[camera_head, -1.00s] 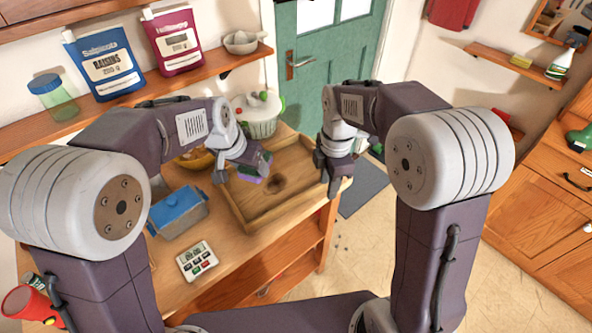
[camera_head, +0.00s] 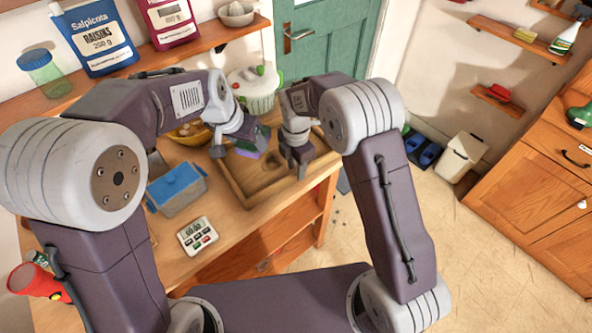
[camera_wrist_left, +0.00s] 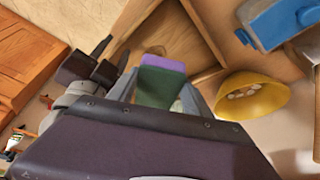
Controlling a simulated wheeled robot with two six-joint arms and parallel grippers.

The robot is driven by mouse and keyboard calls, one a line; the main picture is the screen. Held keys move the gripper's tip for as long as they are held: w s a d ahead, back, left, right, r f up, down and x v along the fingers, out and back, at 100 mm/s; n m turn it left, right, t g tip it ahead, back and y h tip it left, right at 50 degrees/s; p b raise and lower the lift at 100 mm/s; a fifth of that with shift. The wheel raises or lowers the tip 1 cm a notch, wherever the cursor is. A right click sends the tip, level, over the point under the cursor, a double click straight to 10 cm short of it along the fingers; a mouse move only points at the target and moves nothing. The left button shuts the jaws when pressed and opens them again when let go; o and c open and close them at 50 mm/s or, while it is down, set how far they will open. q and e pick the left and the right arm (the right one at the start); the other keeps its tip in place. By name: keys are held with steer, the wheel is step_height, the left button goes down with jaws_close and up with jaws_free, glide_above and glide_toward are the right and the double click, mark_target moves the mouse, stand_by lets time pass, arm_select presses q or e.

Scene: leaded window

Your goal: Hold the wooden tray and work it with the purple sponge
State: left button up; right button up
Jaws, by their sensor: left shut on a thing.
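The wooden tray (camera_head: 238,188) lies on the bench, with a dark patch on its floor partly hidden by my grippers. My left gripper (camera_head: 238,147) is shut on the purple sponge (camera_head: 252,154), above the tray's left end. In the left wrist view the sponge (camera_wrist_left: 157,85) shows a purple layer and a dark green layer between the fingers. I cannot tell whether it touches the tray. My right gripper (camera_head: 298,166) points down at the tray's right side. In the left wrist view its two fingers (camera_wrist_left: 112,55) stand apart near the rim; contact is unclear.
A blue-lidded box (camera_head: 177,188) and a timer (camera_head: 197,236) stand left of the tray. A yellow bowl (camera_head: 188,133) and a white colander (camera_head: 255,92) are behind. Open floor lies right of the bench.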

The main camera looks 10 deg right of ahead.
steer(key=shift+f, duration=1.4)
jaws_close()
stand_by(0.4)
